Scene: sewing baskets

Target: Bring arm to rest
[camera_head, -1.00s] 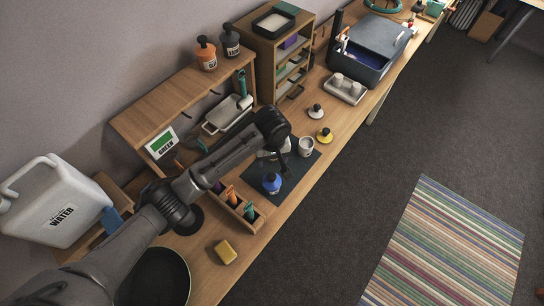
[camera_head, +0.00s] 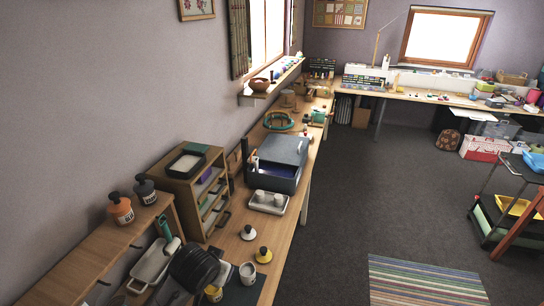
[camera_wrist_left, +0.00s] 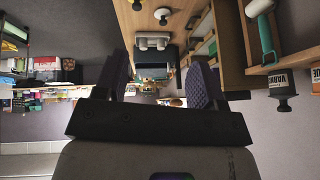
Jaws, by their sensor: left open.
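My left arm's dark wrist (camera_head: 196,268) shows at the bottom of the head view, over the near part of the workbench (camera_head: 285,232). Beyond the fingers are the bench top, a pale tray (camera_wrist_left: 153,41) with cups and a dark box. My right gripper is in neither view.
A wooden drawer unit (camera_head: 190,180), a grey lidded box (camera_head: 280,160) and a tray with two cups (camera_head: 268,202) stand along the bench. Two small knobbed items, one white (camera_head: 248,233) and one yellow (camera_head: 263,255), stand nearer. The dark floor (camera_head: 390,180) is open.

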